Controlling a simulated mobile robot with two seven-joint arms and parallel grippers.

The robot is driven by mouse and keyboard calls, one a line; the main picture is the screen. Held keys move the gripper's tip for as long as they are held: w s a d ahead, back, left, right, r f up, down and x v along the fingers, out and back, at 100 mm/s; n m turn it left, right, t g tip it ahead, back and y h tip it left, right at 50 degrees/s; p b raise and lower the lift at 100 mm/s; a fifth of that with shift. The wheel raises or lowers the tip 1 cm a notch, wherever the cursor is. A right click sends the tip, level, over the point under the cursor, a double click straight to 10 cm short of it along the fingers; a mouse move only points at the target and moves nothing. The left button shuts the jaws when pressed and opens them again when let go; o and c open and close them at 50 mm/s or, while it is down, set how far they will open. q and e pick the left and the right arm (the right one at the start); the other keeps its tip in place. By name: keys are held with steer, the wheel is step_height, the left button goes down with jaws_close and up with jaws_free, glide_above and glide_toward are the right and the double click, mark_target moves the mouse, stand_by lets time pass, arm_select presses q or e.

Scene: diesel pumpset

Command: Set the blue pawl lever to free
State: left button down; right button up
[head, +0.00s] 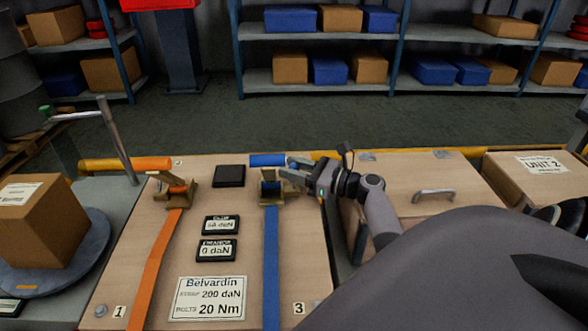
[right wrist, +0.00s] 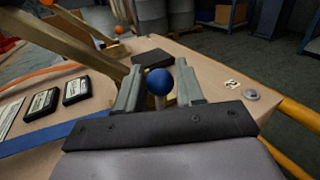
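The blue pawl lever shows in the right wrist view as a blue ball knob (right wrist: 160,82) on a short pale stem. In the head view its ratchet (head: 271,186) holds the blue strap (head: 271,250), at the right of the bench top. My right gripper (head: 290,172) reaches in from the right beside this ratchet. In the right wrist view its two fingers (right wrist: 160,88) stand on either side of the knob, with almost no gap. I cannot tell whether they press on it. My left gripper is not in view.
An orange strap (head: 155,255) with its own ratchet (head: 176,190) lies to the left. Between the straps are black displays (head: 220,225) and a Belvardin label (head: 210,298). A cardboard box (head: 40,222) stands at the left. A wooden lid with a grey handle (head: 433,194) is at the right.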

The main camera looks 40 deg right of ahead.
mark_target(293, 167)
jaws_close()
steer(key=p, duration=0.2)
steer(key=m+p, duration=0.1)
steer(key=p, duration=0.1)
steer(key=shift+w+d+r+m+g, duration=0.2)
steer(key=shift+w+d+m+g, duration=0.1)
steer(key=shift+w+g, duration=0.1)
steer(key=shift+w+d+f+m+g+p, duration=0.2)
steer(key=shift+m+g+p, duration=0.3)
steer(key=shift+p, duration=0.6)
steer(key=shift+w+d+f+m+g+p, duration=0.3)
steer(key=shift+w+f+m+p, duration=0.1)
steer(key=shift+m+p, duration=0.45)
steer(key=shift+d+f+m+g+p, duration=0.1)
steer(key=shift+f+m+g+p, duration=0.15)
steer(key=shift+m+g+p, duration=0.1)
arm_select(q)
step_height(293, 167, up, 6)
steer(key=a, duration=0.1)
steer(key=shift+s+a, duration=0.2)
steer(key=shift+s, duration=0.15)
arm_select(e)
steer(key=shift+w+d+f, duration=0.1)
steer(key=shift+w+f, duration=0.05)
steer(key=shift+f, duration=0.05)
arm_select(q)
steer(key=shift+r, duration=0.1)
arm_select(e)
steer(key=shift+m, duration=0.3)
